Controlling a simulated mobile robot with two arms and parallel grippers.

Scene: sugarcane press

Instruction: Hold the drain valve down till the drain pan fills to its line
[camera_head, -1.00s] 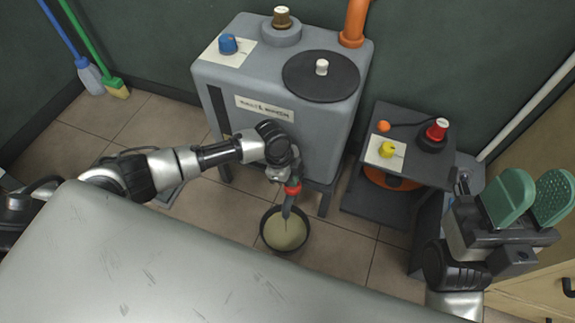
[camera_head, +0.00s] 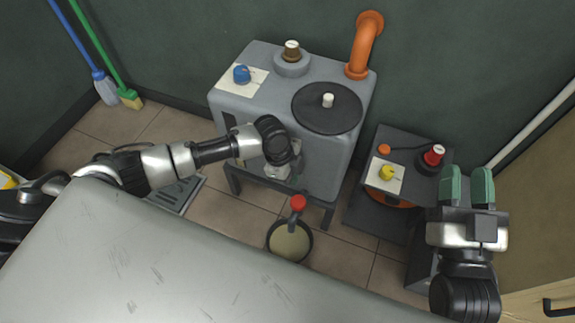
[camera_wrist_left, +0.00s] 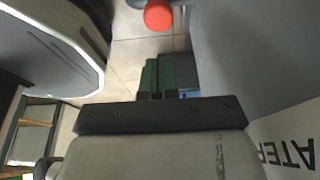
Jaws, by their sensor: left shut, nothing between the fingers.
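The drain valve has a red cap (camera_head: 298,203) and stands out at the lower front of the grey machine, above the drain pan. The red cap also shows at the top of the left wrist view (camera_wrist_left: 158,14). The drain pan (camera_head: 269,243) is a round dark pan on the floor, holding pale greenish liquid; I cannot make out its line. My left gripper, with green fingers (camera_wrist_left: 160,76), is shut and empty, apart from the red cap; in the head view my wrist largely hides it. My right gripper (camera_head: 467,187) is open and empty at the right.
The grey machine (camera_head: 240,110) carries a blue knob (camera_head: 242,74), a brown-capped knob (camera_head: 292,50) and a dark round lid (camera_head: 326,108). A low dark stand (camera_head: 375,215) with yellow and red knobs is to its right. A pale surface (camera_head: 150,255) fills the foreground.

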